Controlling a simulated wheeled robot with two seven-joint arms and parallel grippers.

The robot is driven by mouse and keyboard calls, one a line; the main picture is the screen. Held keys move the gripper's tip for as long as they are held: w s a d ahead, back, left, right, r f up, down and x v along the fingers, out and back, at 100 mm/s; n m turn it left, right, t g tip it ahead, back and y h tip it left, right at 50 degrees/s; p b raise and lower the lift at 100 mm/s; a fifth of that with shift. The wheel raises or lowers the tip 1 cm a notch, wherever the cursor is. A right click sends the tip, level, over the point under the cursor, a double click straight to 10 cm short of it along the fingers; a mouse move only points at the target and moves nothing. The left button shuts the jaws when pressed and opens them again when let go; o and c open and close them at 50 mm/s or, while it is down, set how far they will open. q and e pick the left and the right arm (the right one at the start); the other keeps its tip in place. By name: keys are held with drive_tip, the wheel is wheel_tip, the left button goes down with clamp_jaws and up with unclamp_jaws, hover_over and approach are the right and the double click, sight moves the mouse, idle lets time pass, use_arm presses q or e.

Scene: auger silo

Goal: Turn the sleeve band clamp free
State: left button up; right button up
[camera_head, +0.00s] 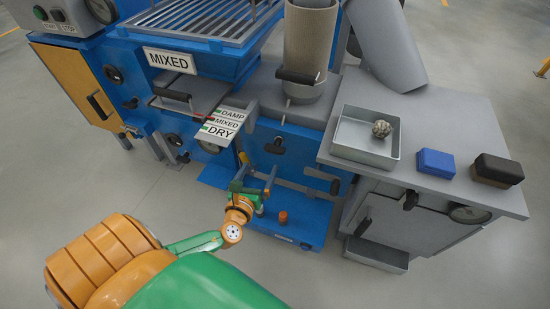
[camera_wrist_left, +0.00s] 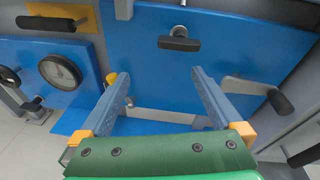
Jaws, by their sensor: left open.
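A beige cylindrical sleeve (camera_head: 310,38) stands upright at the top centre of the head view. A black-handled clamp lever (camera_head: 298,77) sits across its lower front, and looks like the band clamp. My left gripper (camera_head: 257,172) is open and empty, below and left of the sleeve, in front of the blue lower panel. In the left wrist view its two fingers (camera_wrist_left: 161,76) are spread, with a black T-handle (camera_wrist_left: 179,41) on the blue panel beyond them, apart from the fingers. The sleeve does not show clearly in the wrist view. My right gripper is not in view.
A grey bench (camera_head: 440,180) at right holds an open metal tray (camera_head: 340,143) with a lump in it, a blue block (camera_head: 436,163) and a black-topped block (camera_head: 497,170). A DAMP/MIXED/DRY sign plate (camera_head: 222,124) juts out left of the sleeve. A crank handle (camera_wrist_left: 262,90) is right of my fingers.

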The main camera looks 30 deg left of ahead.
sight(273, 152)
use_arm(q)
drive_tip(key=w+r+m+t, duration=0.1)
drive_tip(key=d+m+t+b, duration=0.1)
drive_tip(key=shift+w+d+r+m+h, duration=0.3)
drive_tip(key=shift+w+r+m, duration=0.05)
drive_tip(key=shift+m, duration=0.05)
drive_tip(key=x, duration=0.4)
drive_tip(key=b+x, duration=0.1)
drive_tip(key=x, duration=0.1)
drive_tip(key=shift+r, duration=0.3)
drive_tip(key=shift+w, duration=0.4)
drive_tip(key=c, duration=1.2)
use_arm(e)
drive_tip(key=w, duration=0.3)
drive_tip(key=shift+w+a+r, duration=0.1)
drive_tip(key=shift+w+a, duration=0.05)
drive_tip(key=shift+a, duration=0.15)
